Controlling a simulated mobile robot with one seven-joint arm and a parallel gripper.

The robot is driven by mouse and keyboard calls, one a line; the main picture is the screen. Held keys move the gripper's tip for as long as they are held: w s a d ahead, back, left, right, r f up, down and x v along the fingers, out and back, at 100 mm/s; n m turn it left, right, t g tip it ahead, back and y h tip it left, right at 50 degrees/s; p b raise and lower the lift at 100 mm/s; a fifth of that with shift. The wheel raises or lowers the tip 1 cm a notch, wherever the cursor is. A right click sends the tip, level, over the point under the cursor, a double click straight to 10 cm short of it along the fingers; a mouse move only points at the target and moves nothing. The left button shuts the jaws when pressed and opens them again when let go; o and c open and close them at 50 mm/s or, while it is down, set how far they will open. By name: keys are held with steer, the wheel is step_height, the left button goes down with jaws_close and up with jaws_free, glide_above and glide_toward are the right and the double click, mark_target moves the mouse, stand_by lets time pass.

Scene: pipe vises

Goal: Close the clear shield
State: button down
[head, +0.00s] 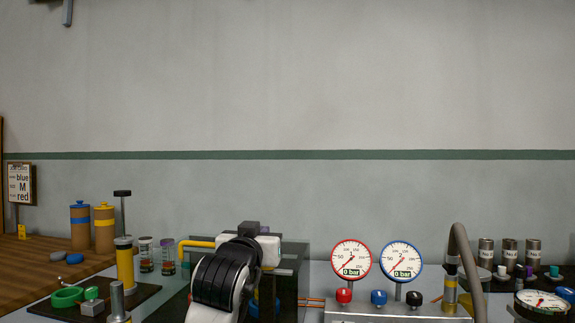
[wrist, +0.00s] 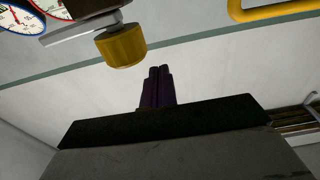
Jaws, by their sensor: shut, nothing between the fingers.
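I cannot make out the clear shield for certain in either view. In the head view a dark, partly see-through panel (head: 291,262) stands behind my arm, and my arm hides much of it; I cannot tell if this is the shield. A yellow bent bar (head: 197,243) sticks out to the left of my arm. A yellow bar also shows at the top right of the wrist view (wrist: 275,11). My gripper (wrist: 159,72) is shut and empty, its dark fingers together in front of the pale wall. In the head view its fingertips are hidden.
A red-rimmed gauge (head: 351,260) and a blue-rimmed gauge (head: 401,261) stand right of my arm, beside a curved grey pipe (head: 464,255). A yellow post (head: 125,265) and small jars (head: 146,255) stand to the left. The space above the bench is clear.

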steer(key=shift+s+f+t+b, duration=0.1)
steer(key=shift+f+t+b, duration=0.25)
steer(key=shift+f, duration=0.15)
steer(key=shift+r, duration=0.1)
